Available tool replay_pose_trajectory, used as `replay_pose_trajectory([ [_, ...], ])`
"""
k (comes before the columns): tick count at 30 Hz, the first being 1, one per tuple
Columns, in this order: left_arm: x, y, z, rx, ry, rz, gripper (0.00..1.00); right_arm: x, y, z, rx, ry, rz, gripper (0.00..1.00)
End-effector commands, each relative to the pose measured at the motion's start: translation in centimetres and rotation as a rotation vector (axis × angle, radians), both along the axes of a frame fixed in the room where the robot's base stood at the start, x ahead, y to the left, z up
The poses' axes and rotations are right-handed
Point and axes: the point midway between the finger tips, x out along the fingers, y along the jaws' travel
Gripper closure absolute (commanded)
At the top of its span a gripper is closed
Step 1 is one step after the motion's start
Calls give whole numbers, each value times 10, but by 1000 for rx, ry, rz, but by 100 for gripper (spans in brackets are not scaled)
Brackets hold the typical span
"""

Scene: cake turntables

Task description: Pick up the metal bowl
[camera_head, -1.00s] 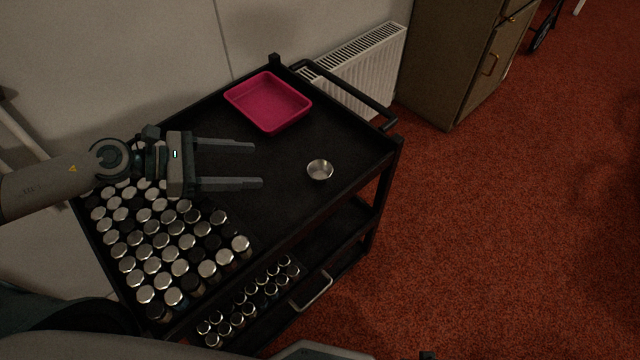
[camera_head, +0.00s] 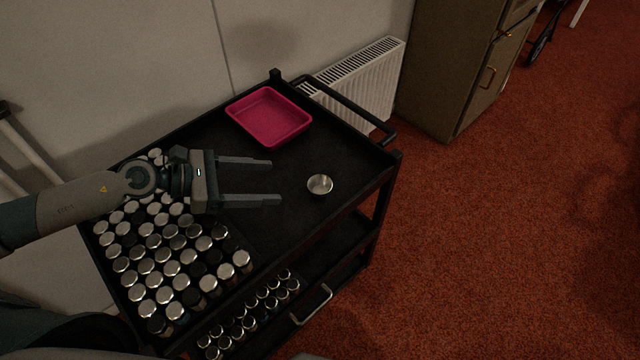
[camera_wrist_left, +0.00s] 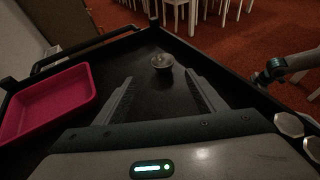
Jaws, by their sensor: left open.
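The metal bowl (camera_head: 320,185) is small, round and silvery. It sits upright on the black top shelf of the cart, toward its right side. My left gripper (camera_head: 276,181) is open and empty, to the left of the bowl, with its fingers pointing at it. A short gap separates the fingertips from the bowl. In the left wrist view the bowl (camera_wrist_left: 161,63) stands ahead of the open left gripper (camera_wrist_left: 163,82), beyond the fingertips and roughly between their lines. My right gripper is not in view.
A pink tray (camera_head: 269,117) lies at the back of the cart top (camera_head: 225,135). Several metal-lidded jars (camera_head: 165,255) fill the front left, and more stand on the lower shelf (camera_head: 335,240). A raised handle rail (camera_head: 345,105) runs along the far right end. Bare shelf surrounds the bowl.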

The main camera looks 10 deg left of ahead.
Motion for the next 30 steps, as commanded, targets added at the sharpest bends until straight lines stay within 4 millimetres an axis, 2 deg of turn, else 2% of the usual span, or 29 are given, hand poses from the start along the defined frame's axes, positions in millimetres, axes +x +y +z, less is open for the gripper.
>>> replay_pose_trajectory([
  [3, 7, -13, -1, -2, -3, -2, 36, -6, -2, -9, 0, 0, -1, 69],
  [15, 33, -60, -25, -2, -1, -1, 36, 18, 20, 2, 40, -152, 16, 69],
  [20, 38, -68, -31, -1, 0, -1, 36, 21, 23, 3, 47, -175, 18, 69],
  [30, 38, -69, -32, 1, 0, 0, 36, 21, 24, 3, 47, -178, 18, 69],
])
